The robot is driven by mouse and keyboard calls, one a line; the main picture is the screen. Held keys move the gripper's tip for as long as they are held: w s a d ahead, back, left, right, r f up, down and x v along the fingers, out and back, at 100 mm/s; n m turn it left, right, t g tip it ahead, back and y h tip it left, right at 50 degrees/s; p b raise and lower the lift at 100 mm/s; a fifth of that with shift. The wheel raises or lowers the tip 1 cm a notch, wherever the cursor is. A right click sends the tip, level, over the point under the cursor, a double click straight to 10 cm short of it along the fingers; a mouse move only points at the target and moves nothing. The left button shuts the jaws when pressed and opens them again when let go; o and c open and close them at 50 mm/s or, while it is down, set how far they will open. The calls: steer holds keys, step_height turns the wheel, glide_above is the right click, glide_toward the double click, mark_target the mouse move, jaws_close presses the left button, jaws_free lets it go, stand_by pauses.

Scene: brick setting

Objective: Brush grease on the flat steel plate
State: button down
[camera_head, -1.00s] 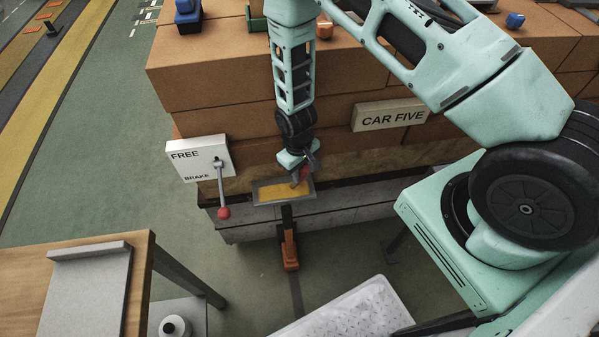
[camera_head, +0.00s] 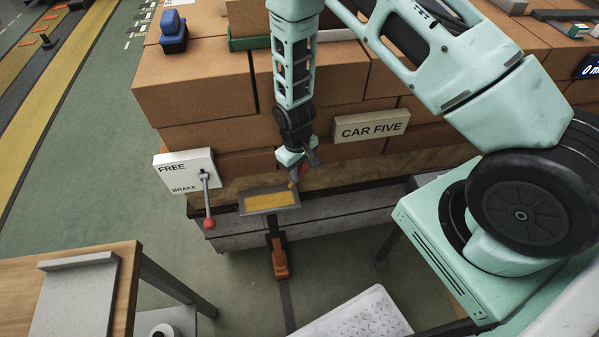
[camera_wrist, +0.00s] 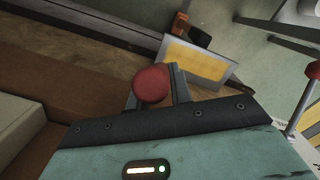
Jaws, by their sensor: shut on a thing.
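A flat grey plate (camera_head: 243,204) sticks out at the front of the brick car, with a yellow layer over most of its face. It also shows in the wrist view (camera_wrist: 228,76). My gripper (camera_head: 299,160) is shut on a brush with a red handle (camera_head: 305,171), just above the plate's back right corner. The rounded red handle end (camera_wrist: 151,84) shows between the fingers in the wrist view. The brush's yellowish tip (camera_head: 292,184) is at the plate's right edge; I cannot tell whether it touches. The bristles are hidden in the wrist view.
A FREE/BRAKE box (camera_head: 182,164) with a red-knobbed lever (camera_head: 208,205) stands close left of the plate. The CAR FIVE sign (camera_head: 371,127) is to the right. An orange-and-black bracket (camera_head: 279,257) is below. A wooden table (camera_head: 122,282) stands front left.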

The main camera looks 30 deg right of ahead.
steer(key=shift+r+p, duration=0.75)
steer(key=shift+r, duration=0.75)
